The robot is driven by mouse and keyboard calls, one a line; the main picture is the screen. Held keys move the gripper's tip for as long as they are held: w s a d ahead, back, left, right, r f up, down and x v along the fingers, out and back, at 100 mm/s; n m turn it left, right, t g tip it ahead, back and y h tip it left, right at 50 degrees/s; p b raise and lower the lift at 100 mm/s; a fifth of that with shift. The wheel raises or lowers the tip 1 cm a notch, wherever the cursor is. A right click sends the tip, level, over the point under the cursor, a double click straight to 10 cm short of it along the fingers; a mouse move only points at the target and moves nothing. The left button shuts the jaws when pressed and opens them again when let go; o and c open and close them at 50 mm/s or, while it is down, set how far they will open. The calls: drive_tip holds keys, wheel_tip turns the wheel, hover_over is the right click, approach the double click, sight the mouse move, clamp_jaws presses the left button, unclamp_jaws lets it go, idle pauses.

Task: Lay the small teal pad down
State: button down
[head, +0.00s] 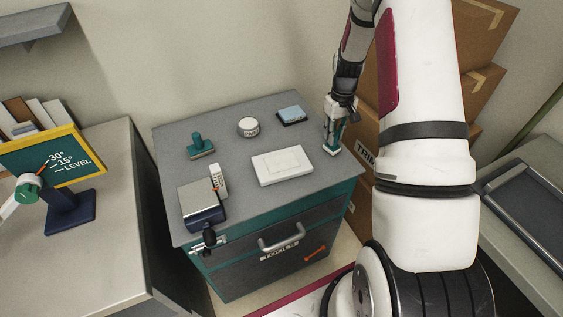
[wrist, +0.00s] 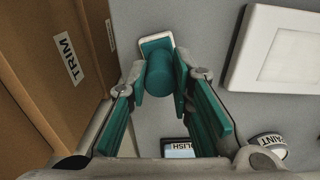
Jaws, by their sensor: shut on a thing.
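My gripper (head: 334,132) hangs over the right edge area of the grey-topped cabinet (head: 225,118). In the wrist view my gripper (wrist: 161,77) is shut on the round teal handle (wrist: 158,73) of the small teal pad. The pad's pale base (head: 332,151) shows below the fingers, and its end shows beyond the handle in the wrist view (wrist: 155,42). I cannot tell whether the base touches the top. Another teal pad with an upright handle (head: 201,148) stands at the cabinet's back left.
A white panel (head: 282,166) lies left of my gripper. A round white paint tub (head: 249,127) and a blue polish tray (head: 292,115) stand behind it. A blue-grey box (head: 202,203) and a small clamp (head: 208,240) are front left. Cardboard boxes (head: 486,35) stand close on the right.

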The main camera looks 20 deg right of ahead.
drive_tip(key=shift+f, duration=0.25)
drive_tip(key=c, duration=1.3)
unclamp_jaws()
drive_tip(key=shift+c, duration=0.2)
drive_tip(key=shift+r, duration=0.15)
wheel_tip(320, 180, up, 12)
